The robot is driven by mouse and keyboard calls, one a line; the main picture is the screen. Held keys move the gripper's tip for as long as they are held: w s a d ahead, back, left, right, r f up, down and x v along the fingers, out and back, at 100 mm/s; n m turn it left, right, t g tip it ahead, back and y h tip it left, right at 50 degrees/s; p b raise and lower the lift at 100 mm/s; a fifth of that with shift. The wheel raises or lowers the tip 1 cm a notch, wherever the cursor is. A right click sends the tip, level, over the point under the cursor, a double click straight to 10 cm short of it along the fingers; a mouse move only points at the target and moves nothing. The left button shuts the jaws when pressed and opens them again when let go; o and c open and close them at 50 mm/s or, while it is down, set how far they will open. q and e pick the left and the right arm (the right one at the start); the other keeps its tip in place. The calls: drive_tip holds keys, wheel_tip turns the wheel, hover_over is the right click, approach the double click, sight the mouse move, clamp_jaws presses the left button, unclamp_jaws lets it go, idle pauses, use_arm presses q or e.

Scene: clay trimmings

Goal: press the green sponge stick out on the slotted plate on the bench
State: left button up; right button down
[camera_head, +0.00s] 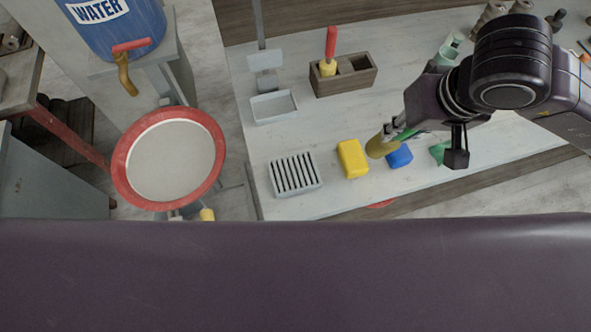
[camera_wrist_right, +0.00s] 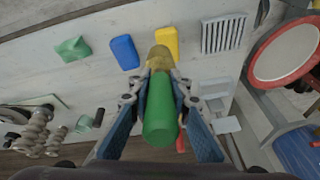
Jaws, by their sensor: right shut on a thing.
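The slotted plate (camera_head: 296,188) lies at the bench's near left part; it also shows at the upper right of the wrist view (camera_wrist_right: 223,33). My right gripper (camera_head: 396,134) is shut on the green sponge stick. In the wrist view the green handle (camera_wrist_right: 160,108) sits between the fingers (camera_wrist_right: 160,88), with the yellowish sponge end (camera_wrist_right: 160,57) pointing away from the wrist. In the head view that sponge end (camera_head: 378,146) shows above the bench, right of the plate and apart from it. The arm hides much of the handle there. My left gripper is not in view.
Yellow (camera_head: 352,159) and blue (camera_head: 399,155) blocks lie right of the plate, with a green piece (camera_head: 437,151) further right. A wooden holder (camera_head: 343,85) with a red-handled stick (camera_head: 330,45) stands behind. A grey tray (camera_head: 274,107) and red-rimmed basin (camera_head: 124,165) are left.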

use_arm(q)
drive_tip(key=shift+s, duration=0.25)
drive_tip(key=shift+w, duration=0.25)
